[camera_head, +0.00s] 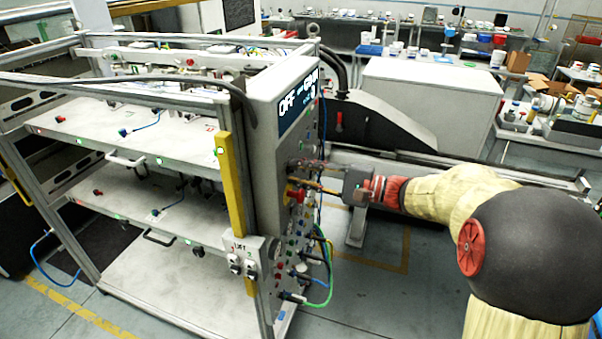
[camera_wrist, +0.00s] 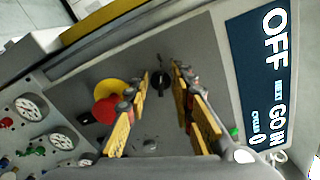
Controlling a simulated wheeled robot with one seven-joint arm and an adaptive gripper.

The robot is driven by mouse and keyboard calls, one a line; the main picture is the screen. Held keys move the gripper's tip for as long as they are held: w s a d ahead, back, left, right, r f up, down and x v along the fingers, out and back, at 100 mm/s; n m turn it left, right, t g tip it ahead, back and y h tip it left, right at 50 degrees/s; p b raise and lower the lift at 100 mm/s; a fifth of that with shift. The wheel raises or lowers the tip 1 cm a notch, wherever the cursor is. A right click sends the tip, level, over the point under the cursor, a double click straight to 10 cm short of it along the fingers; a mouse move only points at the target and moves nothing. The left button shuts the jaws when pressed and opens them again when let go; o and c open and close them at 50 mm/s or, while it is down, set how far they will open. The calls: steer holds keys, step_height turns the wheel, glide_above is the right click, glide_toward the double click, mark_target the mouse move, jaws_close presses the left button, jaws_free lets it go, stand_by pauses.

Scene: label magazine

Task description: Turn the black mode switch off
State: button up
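The black mode switch (camera_wrist: 158,83) is a small dark knob on the grey panel (camera_wrist: 210,60), seen in the wrist view between my fingertips. My gripper (camera_wrist: 161,78) is open, with one yellow-padded finger on each side of the knob. I cannot tell whether either finger touches it. In the head view my gripper (camera_head: 301,174) reaches the panel's face from the right, and the switch cannot be made out there. The dark display (camera_wrist: 262,75) beside the switch reads "OFF"; it also shows in the head view (camera_head: 297,98).
A red button on a yellow base (camera_wrist: 106,104) sits close beside my left finger in the wrist view. Round gauges (camera_wrist: 32,106) are farther left. Green and blue cables (camera_head: 328,262) hang from the panel's lower part. The floor right of the rack is partly clear.

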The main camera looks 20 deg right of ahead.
steer(key=v, duration=1.2)
stand_by(0.4)
steer(key=s+a+f+m+g+h, duration=0.1)
steer(key=s+f+g+h, duration=0.35)
steer(key=f, duration=0.75)
steer(key=s+a+f+n+g+h, duration=0.25)
steer(key=s+f+g+h, duration=0.2)
steer(key=s, duration=0.65)
steer(key=s+a+r+n+t+h, duration=0.4)
steer(key=r+n, duration=0.4)
steer(key=n, duration=0.2)
steer(key=s+a+h, duration=0.1)
steer(key=s, duration=0.1)
steer(key=shift+s+a+r+h, duration=0.2)
steer(key=shift+s+r+h, duration=0.1)
steer(key=shift+s+r, duration=0.1)
